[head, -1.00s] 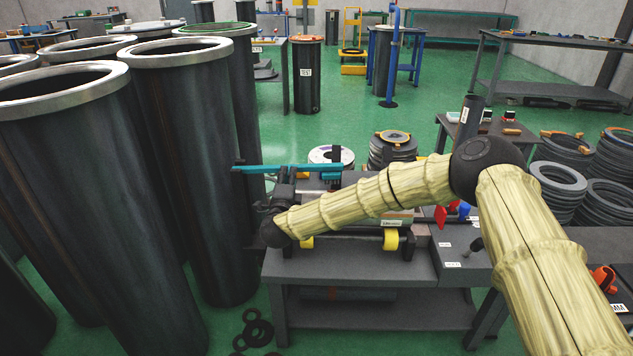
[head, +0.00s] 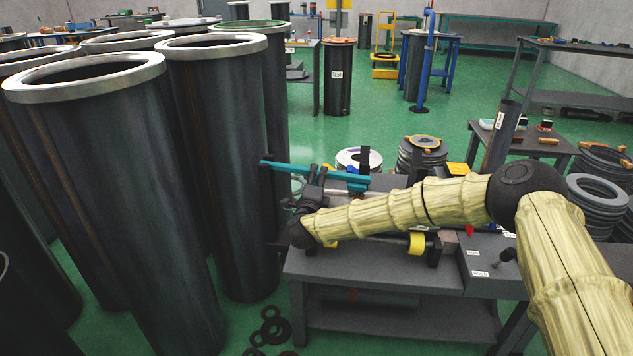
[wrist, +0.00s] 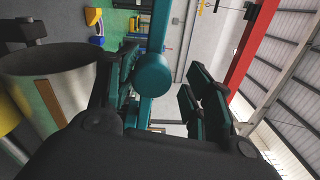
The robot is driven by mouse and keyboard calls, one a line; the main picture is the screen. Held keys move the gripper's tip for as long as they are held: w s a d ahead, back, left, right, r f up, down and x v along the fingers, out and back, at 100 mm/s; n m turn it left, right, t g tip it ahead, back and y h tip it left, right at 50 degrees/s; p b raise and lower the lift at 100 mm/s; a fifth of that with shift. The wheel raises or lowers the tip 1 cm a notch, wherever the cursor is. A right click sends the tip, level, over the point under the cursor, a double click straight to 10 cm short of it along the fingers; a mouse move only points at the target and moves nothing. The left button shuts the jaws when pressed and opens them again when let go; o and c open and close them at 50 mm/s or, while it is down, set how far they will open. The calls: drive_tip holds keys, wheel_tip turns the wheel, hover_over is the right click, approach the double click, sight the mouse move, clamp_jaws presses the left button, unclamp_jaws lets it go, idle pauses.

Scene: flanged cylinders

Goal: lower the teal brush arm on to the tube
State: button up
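The teal brush arm (head: 300,169) reaches across above the bench, high over the rollers, in the head view. In the wrist view its teal bar and round teal knob (wrist: 152,75) lie between my fingers. My gripper (head: 316,177) is at the arm's middle in the head view. In the wrist view my gripper (wrist: 165,95) looks open, with a gap between the bar and the right finger. A grey open-ended cylinder (wrist: 50,85), seemingly the tube, shows at left there. In the head view my forearm hides most of the tube.
The bench (head: 375,270) carries yellow rollers (head: 417,243). Tall dark flanged cylinders (head: 215,150) crowd close at left. Stacked rings (head: 422,155) stand behind the bench. Loose black rings (head: 272,328) lie on the floor in front. Green floor is open farther back.

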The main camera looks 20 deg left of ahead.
drive_tip(key=shift+s+a, duration=0.1)
drive_tip(key=shift+a, duration=0.05)
drive_tip(key=shift+s, duration=0.4)
drive_tip(key=s+d, duration=0.2)
drive_tip(key=s, duration=0.8)
drive_tip(key=shift+s+d+f, duration=0.2)
drive_tip(key=shift+s+d, duration=0.05)
drive_tip(key=shift+s, duration=0.15)
